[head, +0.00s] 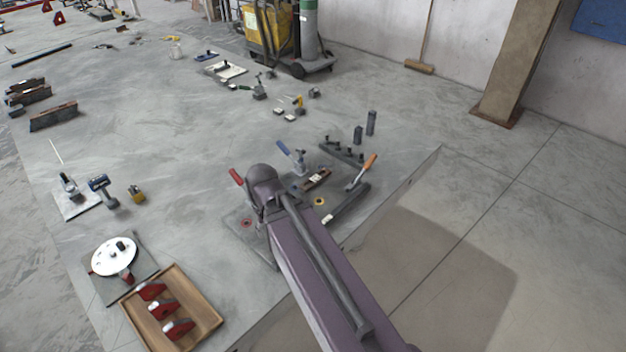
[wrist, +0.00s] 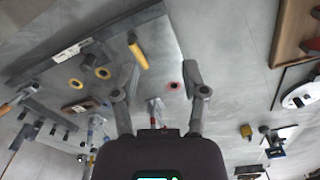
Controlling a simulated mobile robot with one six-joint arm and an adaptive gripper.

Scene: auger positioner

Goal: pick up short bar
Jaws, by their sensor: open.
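My gripper (wrist: 160,72) is open and empty in the wrist view, its two fingers spread over the floor plate. In the head view it is hidden by my own arm. Two bars bear white labels. A shorter brown bar (head: 317,180) lies between the clamps; it also shows at the left in the wrist view (wrist: 80,107). A longer dark bar (head: 349,203) lies nearer the plate's edge and shows at the upper left in the wrist view (wrist: 58,57). I cannot tell for sure which is the short bar. Both are apart from my fingers.
Toggle clamps with blue (head: 284,147), orange (head: 370,161) and red (head: 236,176) handles stand around the bars. Two dark upright blocks (head: 371,122) stand behind. A wooden tray (head: 205,308) with red-and-silver tools lies at lower left. The floor at right is clear.

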